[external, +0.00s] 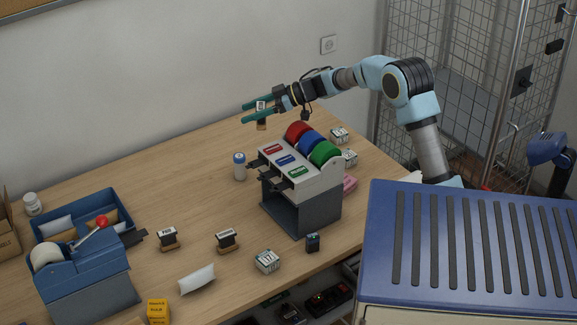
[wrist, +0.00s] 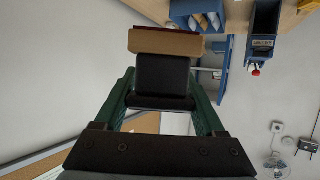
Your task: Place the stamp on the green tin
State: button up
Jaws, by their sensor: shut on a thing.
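My gripper (external: 252,113) is raised above the far part of the table, beyond the three-colour stand. It is shut on a stamp (external: 261,124) with a dark body and a tan base that hangs down. In the wrist view the stamp (wrist: 163,42) sits between the green fingers, its wooden base with a dark red edge away from the palm. The grey stand (external: 299,208) carries red, blue and green round pieces. The green round piece (external: 325,153) is at its right end, with a green label in front. I cannot tell whether this piece is the green tin.
Two more stamps (external: 168,239) (external: 227,241) stand on the table (external: 205,214). A blue-lidded canister (external: 239,168) stands left of the stand. Printed cubes (external: 267,261) (external: 340,135) stand near it. A blue dispenser (external: 88,272) is at the left.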

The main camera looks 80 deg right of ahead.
jog(key=s+d+f+m+h+b, duration=0.1)
jog(key=s+d+f+b, duration=0.1)
jog(key=s+d+f, duration=0.4)
jog(key=s+d+f+m+h+b, duration=0.1)
jog(key=s+d+f+h, duration=0.15)
jog(key=s+d, duration=0.45)
jog(key=shift+y, duration=0.35)
jog(key=shift+w+d+f+p, duration=0.25)
jog(key=shift+d+f+p, duration=0.1)
jog(key=shift+f, duration=1.45)
jog(key=shift+w+d+f+p, duration=0.25)
jog(key=shift+d+f, duration=0.1)
jog(key=shift+f, duration=1.45)
jog(key=shift+w+d+f+p, duration=0.25)
jog(key=shift+d+f+p, duration=0.1)
jog(key=shift+f, duration=1.45)
jog(key=shift+f, duration=0.2)
jog(key=o, duration=1.3)
jog(key=shift+r, duration=0.25)
jog(key=b+v, duration=0.3)
jog(key=v, duration=0.9)
jog(key=shift+f, duration=0.1)
